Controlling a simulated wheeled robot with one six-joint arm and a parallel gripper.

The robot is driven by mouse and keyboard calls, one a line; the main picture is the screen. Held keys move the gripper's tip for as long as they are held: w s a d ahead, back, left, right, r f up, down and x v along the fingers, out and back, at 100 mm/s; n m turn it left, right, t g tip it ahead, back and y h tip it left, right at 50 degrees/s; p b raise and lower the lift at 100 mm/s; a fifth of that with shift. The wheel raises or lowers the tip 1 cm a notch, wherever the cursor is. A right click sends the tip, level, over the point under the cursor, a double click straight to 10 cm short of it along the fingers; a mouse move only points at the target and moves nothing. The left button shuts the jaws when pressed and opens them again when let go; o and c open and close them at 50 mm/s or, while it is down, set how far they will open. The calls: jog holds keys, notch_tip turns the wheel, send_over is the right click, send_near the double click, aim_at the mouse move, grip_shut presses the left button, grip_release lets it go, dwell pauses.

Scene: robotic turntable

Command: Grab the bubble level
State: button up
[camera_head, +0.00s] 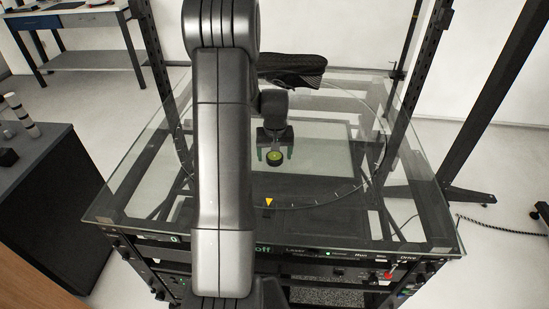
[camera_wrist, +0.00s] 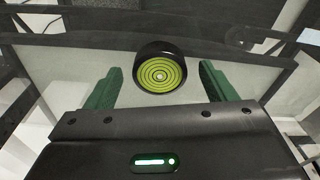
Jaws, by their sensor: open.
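The bubble level (camera_head: 275,157) is a small round black-rimmed disc with a yellow-green face, on the glass turntable. In the wrist view the bubble level (camera_wrist: 161,72) shows concentric rings on its face and sits centred between the fingers, slightly beyond their tips. My gripper (camera_head: 274,154) is open, with its green fingers on either side of the level. In the wrist view my gripper (camera_wrist: 159,78) shows a clear gap between each finger and the level. It holds nothing.
The glass top (camera_head: 330,222) carries a ring of tick marks with a yellow triangle marker (camera_head: 269,202) at the front. A dark mesh-like object (camera_head: 293,68) shows behind the gripper. Black frame posts (camera_head: 149,45) rise around the turntable. A dark cabinet (camera_head: 45,190) stands at left.

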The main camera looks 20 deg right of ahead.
jog(key=c, duration=1.2)
